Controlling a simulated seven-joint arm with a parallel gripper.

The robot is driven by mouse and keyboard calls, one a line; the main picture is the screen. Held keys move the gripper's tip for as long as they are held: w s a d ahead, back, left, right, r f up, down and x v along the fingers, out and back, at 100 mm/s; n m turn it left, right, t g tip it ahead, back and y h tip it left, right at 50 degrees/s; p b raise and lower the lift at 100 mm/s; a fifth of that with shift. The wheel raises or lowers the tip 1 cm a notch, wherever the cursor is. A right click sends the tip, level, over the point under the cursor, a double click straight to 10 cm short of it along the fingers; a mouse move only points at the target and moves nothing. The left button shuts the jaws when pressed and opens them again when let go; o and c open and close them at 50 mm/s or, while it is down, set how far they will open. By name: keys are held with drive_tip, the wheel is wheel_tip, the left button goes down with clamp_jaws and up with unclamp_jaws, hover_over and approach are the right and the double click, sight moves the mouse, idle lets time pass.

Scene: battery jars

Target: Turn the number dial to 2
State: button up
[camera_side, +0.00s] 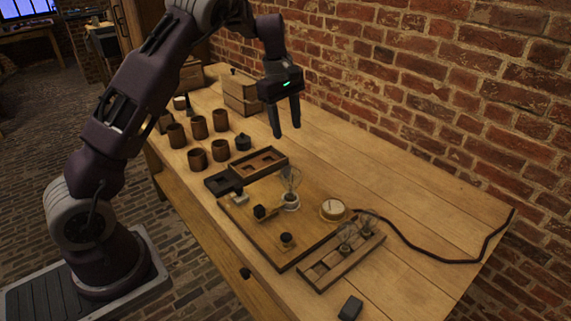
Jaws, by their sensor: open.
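The likely number dial is a round pale-faced dial (333,209) with a brass-coloured rim, at the right edge of a wooden board on the table. Its numbers and pointer are too small to read. A small dark knob (287,240) on a square base also sits on the board, near its front corner. My gripper (286,131) hangs open and empty above the table, fingers pointing down, up and to the left of the dial and well apart from it.
A glass bulb (290,181) stands upright on the board beside the dial. A wooden tray (340,262) with glass pieces lies to its right, near a black cable (420,247). Several brown jars (198,127) and wooden boxes (240,93) stand at the left. The table's right end is mostly clear.

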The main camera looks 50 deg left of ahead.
drive_tip(key=n+g, duration=0.1)
drive_tip(key=n, duration=0.1)
hover_over(286, 166)
drive_tip(key=shift+y, duration=0.4)
wheel_tip(286, 166, down, 10)
drive_tip(key=shift+s+r, duration=0.15)
drive_tip(key=shift+r, duration=0.1)
wheel_tip(286, 166, down, 7)
drive_tip(key=shift+f, duration=0.1)
clamp_jaws()
